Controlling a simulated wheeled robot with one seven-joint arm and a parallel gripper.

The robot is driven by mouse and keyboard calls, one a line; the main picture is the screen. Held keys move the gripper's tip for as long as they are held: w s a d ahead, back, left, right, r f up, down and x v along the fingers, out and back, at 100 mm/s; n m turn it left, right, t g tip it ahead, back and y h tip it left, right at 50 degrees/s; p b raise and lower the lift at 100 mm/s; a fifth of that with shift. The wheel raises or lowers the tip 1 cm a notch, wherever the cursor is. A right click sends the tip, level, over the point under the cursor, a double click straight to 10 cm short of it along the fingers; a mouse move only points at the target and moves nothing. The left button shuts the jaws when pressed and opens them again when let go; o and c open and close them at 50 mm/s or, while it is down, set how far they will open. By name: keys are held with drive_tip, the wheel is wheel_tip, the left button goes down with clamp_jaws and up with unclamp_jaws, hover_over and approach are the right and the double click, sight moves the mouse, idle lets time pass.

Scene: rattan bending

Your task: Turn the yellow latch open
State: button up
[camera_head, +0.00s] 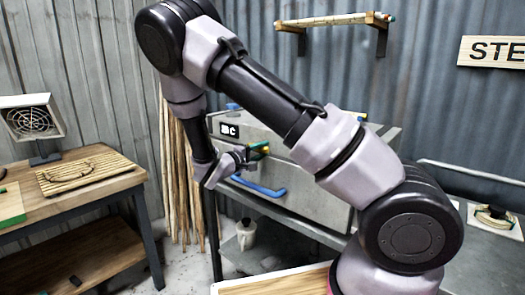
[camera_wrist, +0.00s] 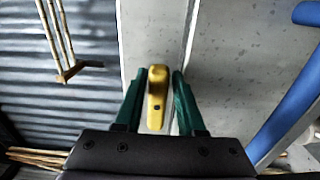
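The yellow latch (camera_wrist: 158,88) is on the grey metal steam box (camera_head: 325,180), near the seam in the wrist view. It stands lengthwise up the picture, parallel to the seam. My gripper (camera_wrist: 157,76) has green fingers, one on each side of the latch. The fingers are apart, with a narrow gap to the latch on both sides, so it is not clamped. In the head view my gripper (camera_head: 256,154) is at the left end of the box front, and the latch is mostly hidden there.
A blue bar handle (camera_head: 258,187) is on the box just below my gripper; it shows at right in the wrist view (camera_wrist: 292,98). A wooden workbench (camera_head: 110,185) stands left, with poles (camera_head: 175,170) by the wall. A wall shelf (camera_head: 335,20) hangs above.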

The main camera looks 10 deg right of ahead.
drive_tip(key=shift+o, duration=0.6)
